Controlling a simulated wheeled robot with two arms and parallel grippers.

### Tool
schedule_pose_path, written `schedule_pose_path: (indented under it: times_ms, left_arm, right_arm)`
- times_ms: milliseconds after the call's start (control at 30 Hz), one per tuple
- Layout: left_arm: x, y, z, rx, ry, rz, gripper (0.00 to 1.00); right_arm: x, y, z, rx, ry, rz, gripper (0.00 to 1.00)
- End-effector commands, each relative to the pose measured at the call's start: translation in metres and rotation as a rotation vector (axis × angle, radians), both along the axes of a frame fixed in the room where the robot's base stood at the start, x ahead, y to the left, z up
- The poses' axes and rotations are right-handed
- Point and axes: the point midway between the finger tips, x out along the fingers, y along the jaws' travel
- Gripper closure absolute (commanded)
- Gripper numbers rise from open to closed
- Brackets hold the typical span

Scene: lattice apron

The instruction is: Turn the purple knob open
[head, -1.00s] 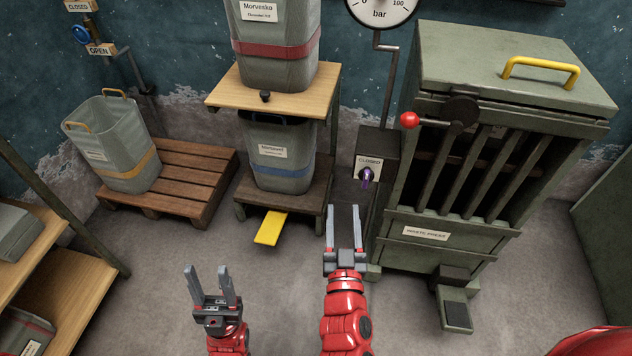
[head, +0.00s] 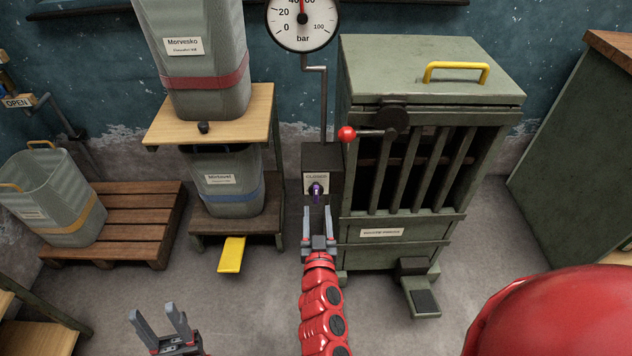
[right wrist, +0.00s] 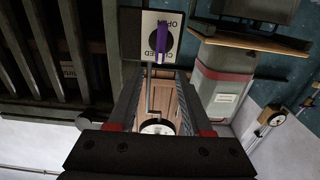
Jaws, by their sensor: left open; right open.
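In the right wrist view the knob (right wrist: 160,42) is a narrow purple bar on a black disc, with OPEN and CLOSED lettering upside down. My right gripper (head: 318,222) is open and empty, just below the knob in the head view and lined up with it. In the right wrist view its fingers (right wrist: 158,88) are apart, with the knob beyond their tips. My left gripper (head: 155,318) is open and empty at the lower left.
The green press (head: 400,230) with a red-tipped lever (head: 347,134) stands right of the knob. A pressure gauge (head: 302,22) is above it on a pipe. Left are a stand with grey bins, a yellow pedal (head: 232,254) and a wooden pallet (head: 130,215). Floor in front is clear.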

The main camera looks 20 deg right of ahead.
Motion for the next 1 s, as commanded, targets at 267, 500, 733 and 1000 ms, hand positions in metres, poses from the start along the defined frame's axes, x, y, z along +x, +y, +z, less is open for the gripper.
schedule_pose_path:
  times_ms: [267, 500, 733, 1000]
  left_arm:
    - [0.0, 0.0, 0.01, 0.0, 0.0, 0.0, 0.5]
    - [0.0, 0.0, 0.008, 0.0, 0.0, 0.0, 0.5]
    - [0.0, 0.0, 0.008, 0.0, 0.0, 0.0, 0.5]
    - [0.0, 0.0, 0.008, 0.0, 0.0, 0.0, 0.5]
  right_arm:
    - [0.059, -0.019, 0.002, 0.0, -0.001, -0.003, 0.5]
    - [0.083, -0.025, 0.0, 0.0, -0.001, -0.001, 0.5]
    - [0.086, -0.025, 0.0, 0.0, 0.0, -0.001, 0.5]
    - [0.086, -0.025, 0.0, 0.0, 0.0, -0.001, 0.81]
